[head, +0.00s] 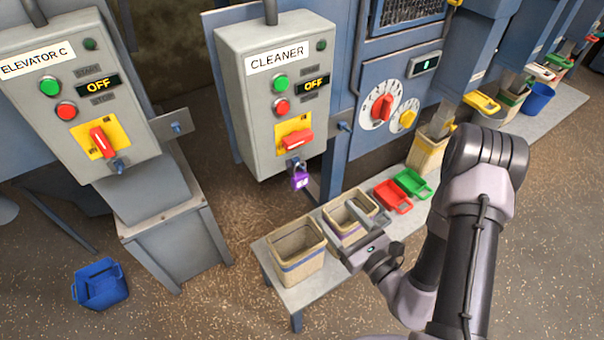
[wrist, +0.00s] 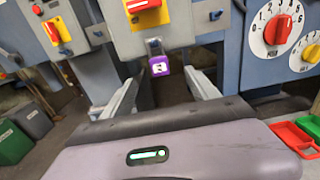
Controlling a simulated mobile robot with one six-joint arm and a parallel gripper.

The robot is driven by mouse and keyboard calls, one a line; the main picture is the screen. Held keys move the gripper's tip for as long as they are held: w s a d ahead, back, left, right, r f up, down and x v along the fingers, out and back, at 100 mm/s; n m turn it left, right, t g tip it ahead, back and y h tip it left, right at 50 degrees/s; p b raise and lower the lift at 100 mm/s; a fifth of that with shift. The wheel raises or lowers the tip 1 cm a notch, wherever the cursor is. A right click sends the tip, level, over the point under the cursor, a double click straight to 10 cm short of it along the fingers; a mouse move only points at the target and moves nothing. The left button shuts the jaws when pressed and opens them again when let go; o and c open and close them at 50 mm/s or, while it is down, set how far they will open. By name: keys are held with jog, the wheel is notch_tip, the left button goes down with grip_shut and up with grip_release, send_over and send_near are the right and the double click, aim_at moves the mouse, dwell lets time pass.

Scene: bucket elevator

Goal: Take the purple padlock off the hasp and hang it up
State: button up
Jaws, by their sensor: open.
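The purple padlock (head: 300,179) hangs at the hasp (head: 294,163) below the red switch handle (head: 297,140) of the CLEANER box; the handle lies roughly level. The padlock also shows in the wrist view (wrist: 159,66), between and beyond my finger ends. My gripper (head: 343,228) is open and empty, below and to the right of the padlock in the head view, apart from it. In the wrist view its fingers (wrist: 168,82) point toward the box. A small peg (head: 345,127) sticks out on a bracket right of the CLEANER box; it shows in the wrist view too (wrist: 215,15).
The ELEVATOR C box (head: 81,95) stands at left with its own peg (head: 177,127). A low bench (head: 318,271) under my gripper carries beige bins (head: 297,252) and red (head: 393,196) and green (head: 412,183) scoops. A blue bin (head: 100,284) sits on the floor.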

aim_at(301, 175)
jog(key=x, duration=0.5)
jog(key=b+x, duration=0.1)
jog(key=x, duration=1)
jog(key=shift+s+a+f+b, duration=0.25)
jog(key=shift+b, duration=0.05)
grip_shut()
jog(key=shift+r+p, duration=0.4)
jog(key=shift+r, duration=0.2)
jog(key=p+v, duration=0.1)
jog(key=v, duration=1.7)
jog(key=w+d+r+m+h, duration=0.1)
jog(key=w+d+r, duration=0.2)
jog(key=w+d, duration=0.2)
jog(key=shift+w+d+r+t, duration=0.3)
jog(key=shift+w+r+t, duration=0.05)
jog(key=shift+t, duration=0.05)
